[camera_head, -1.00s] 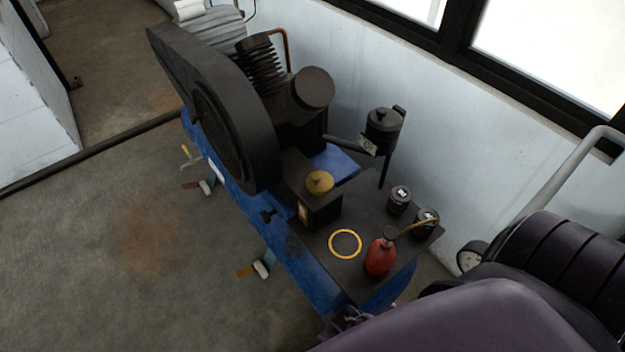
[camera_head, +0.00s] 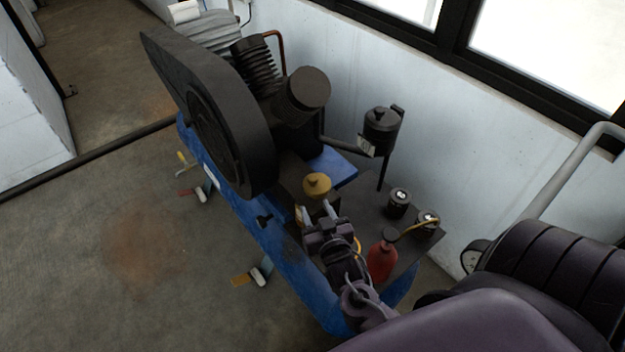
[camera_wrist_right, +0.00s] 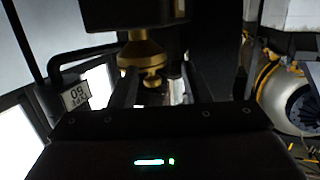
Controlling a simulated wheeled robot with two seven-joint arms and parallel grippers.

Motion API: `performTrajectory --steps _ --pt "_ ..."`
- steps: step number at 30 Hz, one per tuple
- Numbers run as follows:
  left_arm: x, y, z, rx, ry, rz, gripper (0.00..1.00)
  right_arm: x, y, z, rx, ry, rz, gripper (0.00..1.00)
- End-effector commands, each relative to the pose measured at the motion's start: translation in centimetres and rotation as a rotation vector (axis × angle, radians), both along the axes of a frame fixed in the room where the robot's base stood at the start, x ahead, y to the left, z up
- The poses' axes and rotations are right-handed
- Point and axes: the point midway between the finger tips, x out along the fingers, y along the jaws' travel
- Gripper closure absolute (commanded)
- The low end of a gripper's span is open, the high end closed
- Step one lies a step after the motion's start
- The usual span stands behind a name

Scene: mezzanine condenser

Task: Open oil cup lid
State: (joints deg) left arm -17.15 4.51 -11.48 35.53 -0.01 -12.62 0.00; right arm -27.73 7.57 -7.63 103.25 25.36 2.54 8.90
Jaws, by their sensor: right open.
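The oil cup is a dark square block whose brass lid (camera_head: 317,184) has a small knob on top; the lid sits on the cup. In the right wrist view, which appears upside down, the brass lid (camera_wrist_right: 145,55) hangs below the dark cup body (camera_wrist_right: 135,14). My right gripper (camera_head: 317,211) is open just in front of the lid in the head view. In the wrist view its two fingers (camera_wrist_right: 160,84) stand apart, with the knob appearing between or just beyond them; contact cannot be told. The gripper hides most of the cup's front. My left gripper is not in view.
A red oil bottle (camera_head: 381,262) with a curved spout stands right of my right gripper. Two small dark cans (camera_head: 398,203) are behind it. A yellow ring (camera_head: 358,246) on the plate is mostly hidden. The black belt guard (camera_head: 205,110) rises at left; a dark canister (camera_head: 382,128) stands behind.

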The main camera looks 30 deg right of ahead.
Motion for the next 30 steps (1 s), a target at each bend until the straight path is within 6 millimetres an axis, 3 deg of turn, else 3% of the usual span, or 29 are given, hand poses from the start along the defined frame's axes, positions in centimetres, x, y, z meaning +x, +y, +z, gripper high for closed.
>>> performTrajectory --steps 3,7,21,30 --pt "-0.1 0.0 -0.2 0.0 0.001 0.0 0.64 0.0 -1.0 2.3 -0.029 -0.121 -0.026 0.57" --pt "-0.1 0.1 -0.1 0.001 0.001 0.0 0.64 0.4 -1.4 3.3 -0.043 -0.17 -0.035 0.57" --pt "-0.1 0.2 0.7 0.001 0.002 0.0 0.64 6.7 -3.4 3.4 -0.043 -0.17 -0.034 0.57" --pt "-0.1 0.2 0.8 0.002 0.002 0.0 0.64 7.4 -3.7 3.3 -0.042 -0.167 -0.034 0.57"
